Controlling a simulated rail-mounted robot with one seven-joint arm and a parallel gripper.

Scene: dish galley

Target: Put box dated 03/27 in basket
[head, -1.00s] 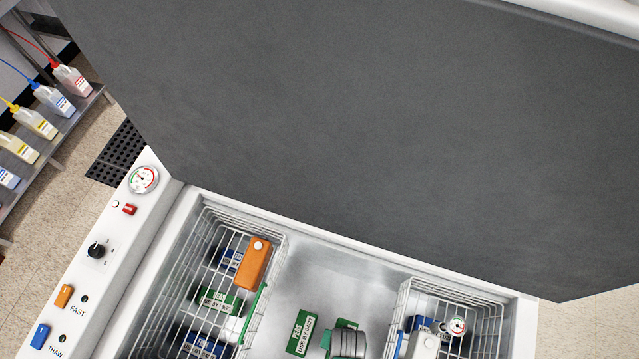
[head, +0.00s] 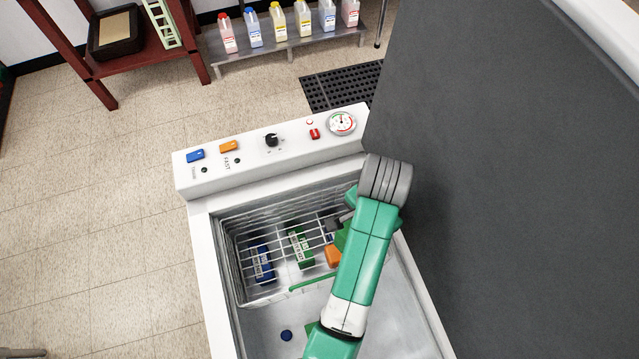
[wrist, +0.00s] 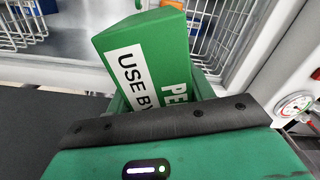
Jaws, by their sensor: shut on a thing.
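My gripper (wrist: 163,95) is shut on a green box (wrist: 150,55) in the wrist view. The box's label reads PE… and USE BY…; its date is out of sight. In the head view my arm crosses the right part of a wire basket (head: 240,270) inside the white chest, and hides most of my gripper. A blue box (head: 263,263) and a green box (head: 301,247) lie in that basket. I cannot tell from these views whether the held box is inside the basket's rim or above it.
The dark raised lid (head: 500,180) stands at the right. A console (head: 270,150) with knob and gauge borders the basket. A small blue round thing (head: 286,335) lies on the chest floor.

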